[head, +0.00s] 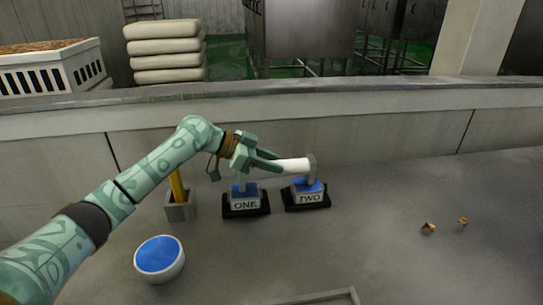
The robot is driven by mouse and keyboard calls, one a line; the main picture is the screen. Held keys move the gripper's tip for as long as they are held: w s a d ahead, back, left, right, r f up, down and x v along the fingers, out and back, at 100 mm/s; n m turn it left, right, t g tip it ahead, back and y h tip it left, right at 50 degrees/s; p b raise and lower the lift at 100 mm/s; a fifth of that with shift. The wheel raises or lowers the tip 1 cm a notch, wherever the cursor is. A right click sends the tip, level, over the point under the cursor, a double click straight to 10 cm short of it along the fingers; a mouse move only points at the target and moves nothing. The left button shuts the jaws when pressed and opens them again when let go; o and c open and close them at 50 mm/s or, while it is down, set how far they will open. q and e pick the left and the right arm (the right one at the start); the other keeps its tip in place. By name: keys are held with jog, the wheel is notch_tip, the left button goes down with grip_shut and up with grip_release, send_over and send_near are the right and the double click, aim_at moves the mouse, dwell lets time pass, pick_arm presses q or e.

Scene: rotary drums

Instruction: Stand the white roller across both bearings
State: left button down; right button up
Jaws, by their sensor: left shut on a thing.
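The white roller (294,165) lies roughly level, with a grey disc-like end at its right. My left gripper (270,161) is shut on its left end. The roller is over the bearing marked TWO (307,195), near its upright. I cannot tell whether they touch. The bearing marked ONE (245,202) stands just left of TWO, below my gripper. Both bearings have blue tops and dark bases. My right gripper is not in view.
A white bowl with blue inside (159,259) stands at the front left. A grey holder (181,209) with a yellow upright piece is left of ONE. Two small brown pieces (429,228) lie at the right. A low wall (400,125) runs behind. Free floor lies right of TWO.

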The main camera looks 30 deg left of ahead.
pick_arm(q)
jog(key=shift+f, duration=0.45)
jog(key=c, duration=0.9)
grip_release()
jog(key=p+v, duration=0.1)
jog(key=v, duration=0.5)
jog(key=shift+s+a+r, duration=0.35)
jog(key=shift+s+a, duration=0.05)
jog(key=shift+a, duration=0.1)
